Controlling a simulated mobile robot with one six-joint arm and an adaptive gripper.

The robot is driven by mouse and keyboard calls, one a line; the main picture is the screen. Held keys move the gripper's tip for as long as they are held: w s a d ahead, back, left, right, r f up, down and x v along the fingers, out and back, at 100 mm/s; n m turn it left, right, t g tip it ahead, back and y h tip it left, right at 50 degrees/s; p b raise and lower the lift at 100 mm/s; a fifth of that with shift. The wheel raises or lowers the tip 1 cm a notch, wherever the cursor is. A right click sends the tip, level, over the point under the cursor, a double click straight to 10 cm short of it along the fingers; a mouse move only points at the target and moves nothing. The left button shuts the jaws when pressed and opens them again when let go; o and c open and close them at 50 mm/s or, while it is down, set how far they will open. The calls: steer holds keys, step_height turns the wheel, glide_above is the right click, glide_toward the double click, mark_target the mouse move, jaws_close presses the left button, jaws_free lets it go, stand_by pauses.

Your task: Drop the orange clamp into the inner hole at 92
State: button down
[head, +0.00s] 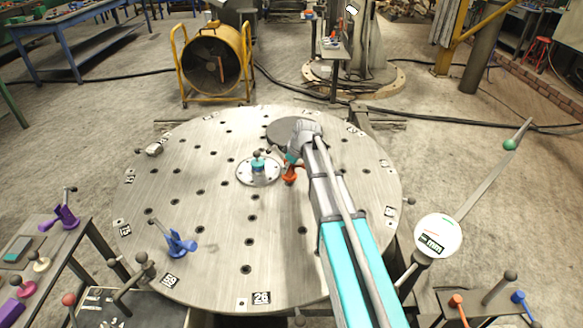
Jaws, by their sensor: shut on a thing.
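The orange clamp (290,175) is just right of the table's centre plate, at the end of my arm. My gripper (293,160) is shut on it, though the arm hides part of the jaws. I cannot tell whether the clamp touches the table or hangs just above it. The round steel table (215,225) has rings of dark holes and number labels along its rim. Labels near the front read about 26 (262,298) and 59 (170,281). I cannot make out a 92, and my arm covers the table's right part.
A blue clamp (178,241) stands on the table's front left. A teal-based knob (258,163) stands on the centre plate (259,178). A purple clamp (64,212) is on the left side bench. A dial (437,236) stands at right.

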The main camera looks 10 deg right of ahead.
mark_target(288, 174)
steer(key=shift+f+b, duration=1.65)
steer(key=shift+f, duration=0.1)
steer(key=c, duration=0.6)
jaws_free()
steer(key=shift+r, duration=0.15)
steer(key=shift+r+p, duration=3.65)
steer(key=shift+p, duration=0.1)
steer(key=o, duration=0.6)
steer(key=shift+c, duration=0.2)
